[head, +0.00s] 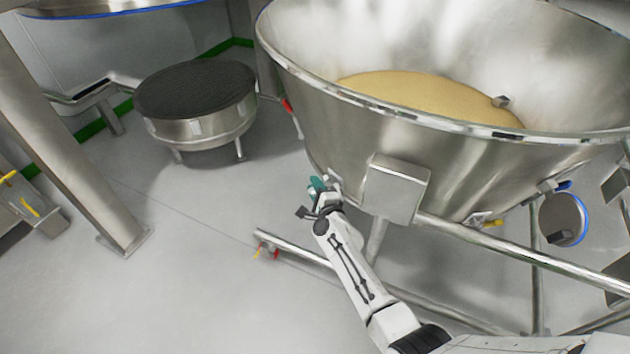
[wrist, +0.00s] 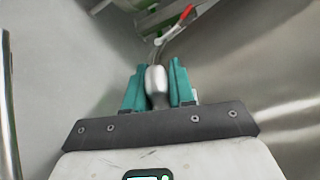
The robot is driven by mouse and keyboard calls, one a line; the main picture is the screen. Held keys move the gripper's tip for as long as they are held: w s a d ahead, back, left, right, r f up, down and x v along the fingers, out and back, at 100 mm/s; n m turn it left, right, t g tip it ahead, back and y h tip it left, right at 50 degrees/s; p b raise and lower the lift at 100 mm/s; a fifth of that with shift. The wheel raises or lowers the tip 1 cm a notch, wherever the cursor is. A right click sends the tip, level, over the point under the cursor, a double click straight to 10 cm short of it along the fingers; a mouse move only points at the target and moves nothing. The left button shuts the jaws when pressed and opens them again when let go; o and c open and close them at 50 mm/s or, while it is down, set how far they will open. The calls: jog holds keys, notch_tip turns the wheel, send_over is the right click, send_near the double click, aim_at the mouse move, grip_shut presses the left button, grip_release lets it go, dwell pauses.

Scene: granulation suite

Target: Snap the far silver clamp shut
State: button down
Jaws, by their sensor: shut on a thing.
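My gripper (head: 318,184) is at the left side of the big steel bowl (head: 330,120), below its rim, with teal fingers. In the wrist view the teal fingers (wrist: 157,80) stand on either side of a rounded silver handle (wrist: 156,86) and are shut on it. The handle looks like the lever of the silver clamp; a thin metal rod runs up from it. The clamp's body and latch are too small or hidden to read, so I cannot tell how far it is closed. In the head view the fingers hide the handle.
A red-tipped lever (wrist: 186,13) is just beyond in the wrist view; a red handle (head: 288,105) shows on the bowl's left side. A steel box (head: 396,188) juts out right of my gripper. A frame rail (head: 300,250) runs below. Open floor lies left.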

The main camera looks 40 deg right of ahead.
jog(key=shift+d+r+m+g+y+p, duration=0.3)
jog(key=shift+r+m+p, duration=0.25)
jog(key=shift+m+p, duration=0.5)
jog(key=shift+p, duration=0.3)
jog(key=c, duration=1)
grip_release()
jog(key=shift+c, duration=0.2)
jog(key=p+v, duration=0.5)
jog(key=v, duration=0.6)
jog(key=shift+c, duration=0.2)
